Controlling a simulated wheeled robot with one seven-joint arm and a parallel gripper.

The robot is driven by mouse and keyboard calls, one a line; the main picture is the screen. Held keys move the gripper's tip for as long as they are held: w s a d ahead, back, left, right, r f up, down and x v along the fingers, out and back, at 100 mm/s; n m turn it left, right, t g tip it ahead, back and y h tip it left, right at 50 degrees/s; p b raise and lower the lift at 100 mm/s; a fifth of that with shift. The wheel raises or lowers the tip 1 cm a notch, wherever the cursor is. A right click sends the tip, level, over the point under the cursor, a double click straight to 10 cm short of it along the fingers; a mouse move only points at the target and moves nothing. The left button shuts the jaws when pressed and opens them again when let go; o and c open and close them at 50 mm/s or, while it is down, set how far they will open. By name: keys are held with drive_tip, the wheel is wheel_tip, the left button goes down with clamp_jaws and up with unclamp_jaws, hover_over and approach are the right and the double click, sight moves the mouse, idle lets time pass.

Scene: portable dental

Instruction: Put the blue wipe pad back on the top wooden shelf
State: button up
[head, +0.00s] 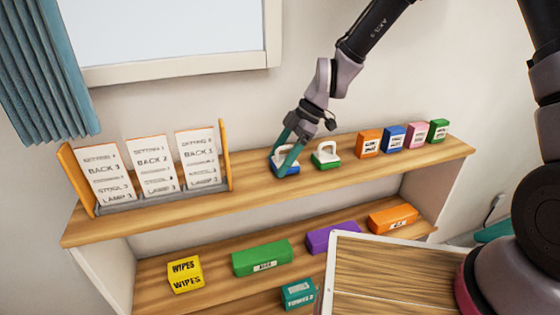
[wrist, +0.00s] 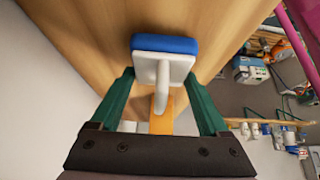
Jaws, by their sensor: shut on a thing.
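The blue wipe pad (head: 290,170) has a blue base and a white top with a handle. It is at the top wooden shelf (head: 250,196), left of a green pad with a white handle (head: 326,154). My gripper (head: 285,150) comes down on it from above, with its green fingers on either side, shut on its white part. In the wrist view the pad (wrist: 165,44) shows between the fingertips (wrist: 162,82), over the wood. It looks upright and at the shelf surface, but I cannot tell whether it bears on the wood. The fingers hide part of it.
A card rack (head: 165,194) stands on the left of the top shelf. Small orange (head: 369,143), blue, pink and green boxes stand to the right. The lower shelf holds a yellow wipes box (head: 185,274) and several others. A wooden-topped surface (head: 395,270) is in front.

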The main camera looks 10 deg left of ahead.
drive_tip(key=shift+f, duration=0.35)
drive_tip(key=o, duration=1.2)
drive_tip(key=shift+f, duration=0.1)
drive_tip(key=shift+c, duration=0.2)
